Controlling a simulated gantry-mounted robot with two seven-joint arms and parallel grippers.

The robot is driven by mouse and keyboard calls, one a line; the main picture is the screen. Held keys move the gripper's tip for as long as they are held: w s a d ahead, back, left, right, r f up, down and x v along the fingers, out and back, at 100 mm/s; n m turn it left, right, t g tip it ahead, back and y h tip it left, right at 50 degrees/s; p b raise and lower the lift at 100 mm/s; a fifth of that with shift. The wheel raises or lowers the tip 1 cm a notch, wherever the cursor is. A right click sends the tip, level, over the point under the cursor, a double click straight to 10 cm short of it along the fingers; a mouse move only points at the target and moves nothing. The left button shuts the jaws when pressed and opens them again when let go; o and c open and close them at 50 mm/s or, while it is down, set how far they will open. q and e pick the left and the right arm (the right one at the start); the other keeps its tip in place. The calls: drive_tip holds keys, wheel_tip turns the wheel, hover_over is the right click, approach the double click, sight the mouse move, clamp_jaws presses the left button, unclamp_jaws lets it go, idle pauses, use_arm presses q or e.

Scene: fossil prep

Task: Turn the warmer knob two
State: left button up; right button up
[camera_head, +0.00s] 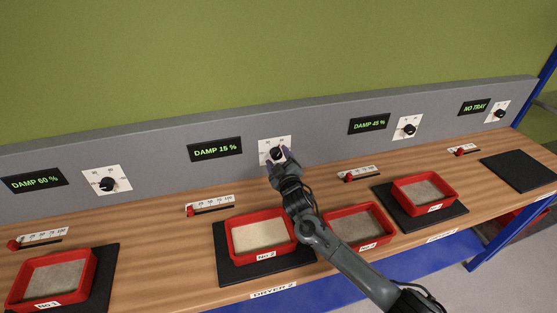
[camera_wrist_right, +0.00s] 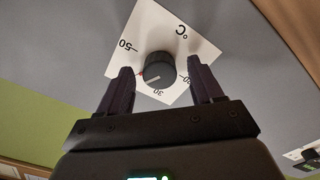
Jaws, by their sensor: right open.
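The second warmer knob (camera_head: 277,151) is a black round knob on a white dial plate (camera_head: 264,144), right of the display (camera_head: 215,149) reading DAMP 15 %. My right gripper (camera_head: 279,158) is at this knob and partly covers it. In the right wrist view the knob (camera_wrist_right: 161,66) sits between the two open dark fingers (camera_wrist_right: 160,75), with a gap visible on each side. Its pale pointer line points down-left, short of the 30 mark, and a small red mark shows at its left edge. My left gripper is not in view.
Other knobs (camera_head: 108,185) (camera_head: 408,128) (camera_head: 499,114) line the grey panel (camera_head: 350,104). Red trays of sediment (camera_head: 259,257) (camera_head: 427,208) (camera_head: 47,307) stand on black mats; another tray (camera_head: 361,246) stands on the wooden bench beneath my right forearm. Red sliders (camera_head: 190,211) (camera_head: 347,178) lie below the panel. The far-right mat (camera_head: 519,171) is empty.

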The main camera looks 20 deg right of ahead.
drive_tip(key=shift+w, duration=0.15)
drive_tip(key=shift+c, duration=0.3)
drive_tip(key=c, duration=1)
